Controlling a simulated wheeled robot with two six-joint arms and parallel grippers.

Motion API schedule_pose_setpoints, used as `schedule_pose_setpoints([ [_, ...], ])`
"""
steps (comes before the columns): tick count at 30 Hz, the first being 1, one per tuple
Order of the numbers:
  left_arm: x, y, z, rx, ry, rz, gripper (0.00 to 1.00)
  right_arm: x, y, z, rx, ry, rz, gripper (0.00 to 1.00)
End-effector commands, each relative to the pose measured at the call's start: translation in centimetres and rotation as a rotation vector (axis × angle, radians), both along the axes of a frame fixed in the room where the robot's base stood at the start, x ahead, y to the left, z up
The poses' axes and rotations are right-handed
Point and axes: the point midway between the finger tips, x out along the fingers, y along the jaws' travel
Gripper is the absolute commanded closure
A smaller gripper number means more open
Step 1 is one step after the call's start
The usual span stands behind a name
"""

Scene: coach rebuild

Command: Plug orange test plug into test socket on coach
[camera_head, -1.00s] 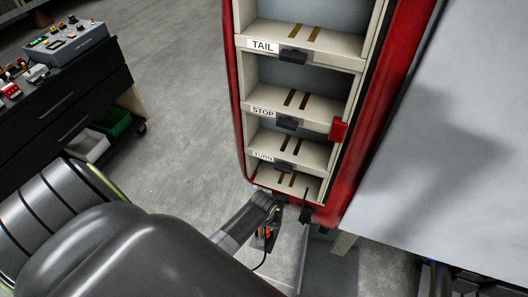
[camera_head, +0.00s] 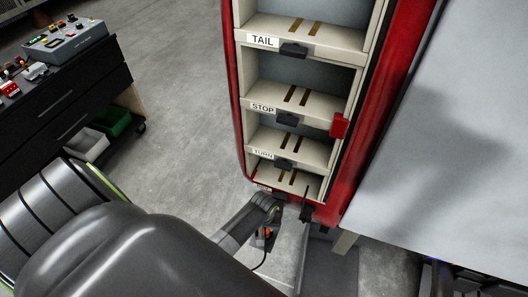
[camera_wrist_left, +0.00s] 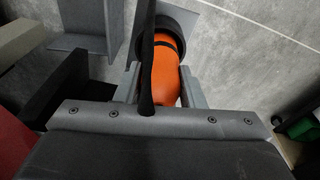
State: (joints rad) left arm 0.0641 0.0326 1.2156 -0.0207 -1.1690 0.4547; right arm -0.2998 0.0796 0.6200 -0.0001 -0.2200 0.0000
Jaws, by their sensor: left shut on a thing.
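The orange test plug (camera_head: 267,232) shows small beside the lower end of the red coach lamp housing (camera_head: 345,190). My left gripper (camera_wrist_left: 160,88) is shut on the plug, whose orange body (camera_wrist_left: 168,78) lies between the fingers in the left wrist view. A dark round collar (camera_wrist_left: 180,22) surrounds the plug's far end; I cannot tell whether it belongs to the plug or to the socket. A black cable (camera_head: 261,262) hangs below the plug and crosses in front of it in the wrist view. The test socket is not clearly visible. My right gripper is not in view.
The housing has open bays labelled TAIL (camera_head: 262,41), STOP (camera_head: 262,107) and TURN (camera_head: 263,154), with dark latches. A black workbench (camera_head: 60,95) with a grey control box (camera_head: 65,42) stands at left, green bin (camera_head: 112,122) below. The floor between is clear.

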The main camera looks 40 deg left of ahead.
Motion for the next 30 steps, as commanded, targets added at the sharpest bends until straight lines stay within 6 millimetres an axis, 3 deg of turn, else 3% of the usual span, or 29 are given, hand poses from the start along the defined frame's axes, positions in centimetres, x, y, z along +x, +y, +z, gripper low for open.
schedule_pose_setpoints([
  [30,0.06,0.01,-0.75,0.000,-0.001,0.000,0.94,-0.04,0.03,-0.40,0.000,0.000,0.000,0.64],
])
